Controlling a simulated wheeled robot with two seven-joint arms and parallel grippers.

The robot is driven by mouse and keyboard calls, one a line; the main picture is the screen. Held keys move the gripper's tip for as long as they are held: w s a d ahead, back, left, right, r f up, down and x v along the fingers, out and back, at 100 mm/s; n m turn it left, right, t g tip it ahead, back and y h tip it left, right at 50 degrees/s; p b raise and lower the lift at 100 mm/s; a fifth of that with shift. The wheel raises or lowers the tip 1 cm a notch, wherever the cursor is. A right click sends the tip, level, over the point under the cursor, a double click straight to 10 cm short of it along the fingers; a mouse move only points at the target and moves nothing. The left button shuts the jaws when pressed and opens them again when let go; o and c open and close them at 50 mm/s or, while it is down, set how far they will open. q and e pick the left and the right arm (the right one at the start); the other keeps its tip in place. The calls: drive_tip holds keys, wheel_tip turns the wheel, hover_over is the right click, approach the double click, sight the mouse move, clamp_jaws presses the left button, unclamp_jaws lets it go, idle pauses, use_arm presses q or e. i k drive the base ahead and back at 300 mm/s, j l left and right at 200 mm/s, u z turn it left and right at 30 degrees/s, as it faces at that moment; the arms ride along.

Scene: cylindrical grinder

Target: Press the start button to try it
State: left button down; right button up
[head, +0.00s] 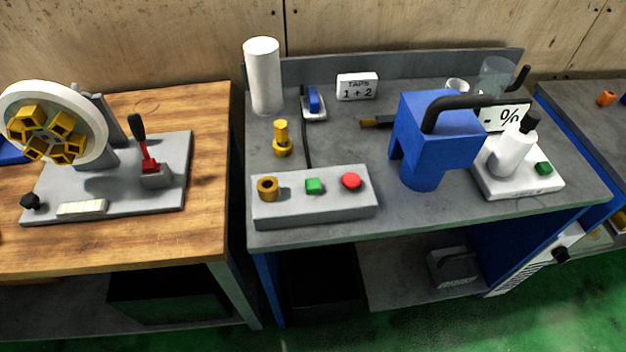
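A grey control box (350,206) lies near the front edge of the grey-topped bench. On its top are a green button (314,186), a red button (351,181) to its right, and a brass ring-shaped knob (267,188) to its left. A second green button (543,168) is on a white base (512,188) at the bench's right side. I see no writing that marks either green button as start. Neither of my grippers shows in the head view.
A blue machine body (420,150) with a black curved hose stands right of the control box. A wooden bench (205,160) holds a round chuck-like fixture (88,122) and red lever (149,163).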

sight(312, 186)
drive_tip(key=i+l+u, duration=0.2)
drive_tip(key=l+u, duration=0.3)
drive_tip(key=l, duration=0.7)
drive_tip(key=l+u, duration=0.5)
drive_tip(key=l, duration=0.7)
